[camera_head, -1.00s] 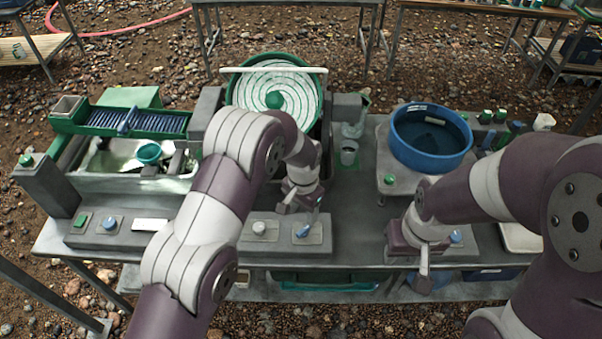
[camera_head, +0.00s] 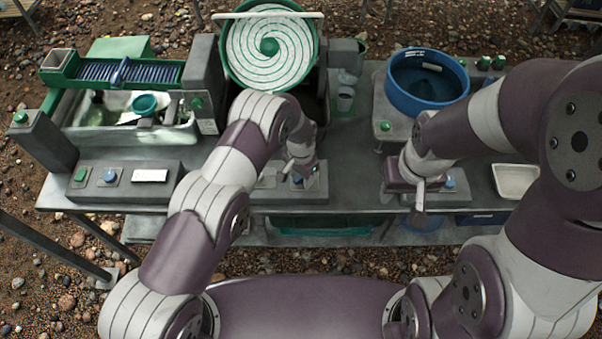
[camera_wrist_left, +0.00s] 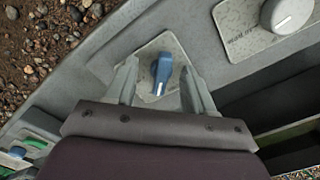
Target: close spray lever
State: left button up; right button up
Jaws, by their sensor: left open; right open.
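A blue lever (camera_wrist_left: 162,70) sits on a light square plate on a grey control panel in the left wrist view. In the head view the panel (camera_head: 312,192) lies below the round spiral wheel (camera_head: 268,48), and the lever is mostly hidden by my left gripper (camera_head: 299,180). In the left wrist view my left gripper (camera_wrist_left: 162,85) is open, one finger on each side of the lever, with gaps visible beside it. I cannot tell its height over the plate. My right gripper (camera_head: 418,200) is open near another blue knob (camera_head: 450,183) on the right.
A grey round knob (camera_wrist_left: 288,14) on a labelled plate is beside the lever. A white tray (camera_head: 516,181) lies right of my right gripper.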

pick_arm(q)
jog(key=shift+w, duration=0.1)
jog(key=shift+f, duration=0.1)
jog(key=shift+c, duration=1.2)
grip_shut()
jog(key=shift+w, duration=0.1)
